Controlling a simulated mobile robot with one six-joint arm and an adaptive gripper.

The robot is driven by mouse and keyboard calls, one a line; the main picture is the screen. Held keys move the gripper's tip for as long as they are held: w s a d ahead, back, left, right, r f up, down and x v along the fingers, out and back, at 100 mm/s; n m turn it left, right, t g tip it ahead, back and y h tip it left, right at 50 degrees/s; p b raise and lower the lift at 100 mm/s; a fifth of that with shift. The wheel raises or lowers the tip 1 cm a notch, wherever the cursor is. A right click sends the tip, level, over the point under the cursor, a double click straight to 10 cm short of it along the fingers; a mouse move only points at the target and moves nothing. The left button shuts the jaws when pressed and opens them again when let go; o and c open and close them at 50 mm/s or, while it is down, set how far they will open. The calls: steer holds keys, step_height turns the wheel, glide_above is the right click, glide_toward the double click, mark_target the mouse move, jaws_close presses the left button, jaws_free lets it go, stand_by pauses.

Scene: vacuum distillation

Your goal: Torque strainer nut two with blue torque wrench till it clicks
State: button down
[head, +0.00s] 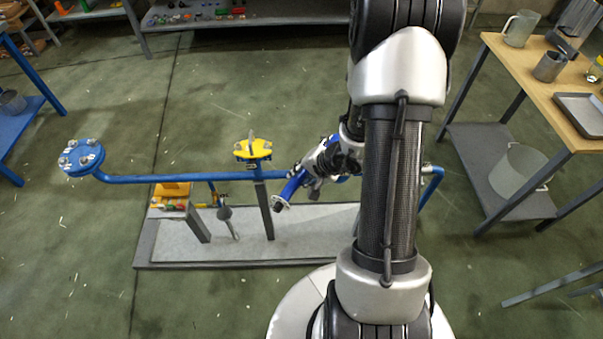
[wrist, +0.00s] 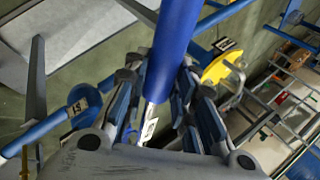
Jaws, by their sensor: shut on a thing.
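My gripper (head: 318,168) is shut on the blue torque wrench (head: 291,187), whose blue end sticks out down and to the left, right of the yellow flange. In the wrist view the wrench's thick blue shaft (wrist: 176,42) rises between my gripper's fingers (wrist: 165,92). The yellow flange (head: 252,150) on a dark post has small fittings on top; it also shows in the wrist view (wrist: 222,66). A round blue flange (head: 81,158) with several nuts sits at the pipe's left end. I cannot tell which nut is strainer nut two. The wrench's far end is out of the wrist view.
The blue pipe (head: 150,179) runs across above a grey base plate (head: 220,262). A yellow-orange block (head: 173,189) stands on a post at left. A wooden-topped table (head: 545,75) with metal vessels is at right. Open floor lies at front left.

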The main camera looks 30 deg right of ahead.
steer(key=shift+w+r, duration=0.1)
steer(key=shift+w, duration=0.05)
steer(key=shift+w+a+m+h, duration=0.3)
steer(key=shift+w+m, duration=0.1)
steer(key=shift+w, duration=0.15)
steer(key=shift+w+a+m+h, duration=0.25)
steer(key=shift+w+m, duration=0.15)
steer(key=shift+w, duration=0.15)
steer(key=shift+w+a+m+h, duration=0.25)
steer(key=shift+w+m, duration=0.2)
steer(key=shift+w, duration=0.2)
steer(key=shift+w+a+m+h, duration=0.1)
steer(key=shift+w+m+h, duration=0.1)
steer(key=shift+w+m, duration=0.35)
steer(key=shift+s+d+n+y, duration=0.35)
steer(key=shift+s+n, duration=0.25)
steer(key=shift+s, duration=0.2)
steer(key=shift+s+d+n+y, duration=0.3)
steer(key=shift+s+n, duration=0.3)
steer(key=shift+s, duration=0.2)
steer(key=shift+s+d+n+y, duration=0.25)
steer(key=shift+s+n+y, duration=0.1)
steer(key=shift+s+n, duration=0.35)
steer(key=shift+s, duration=0.1)
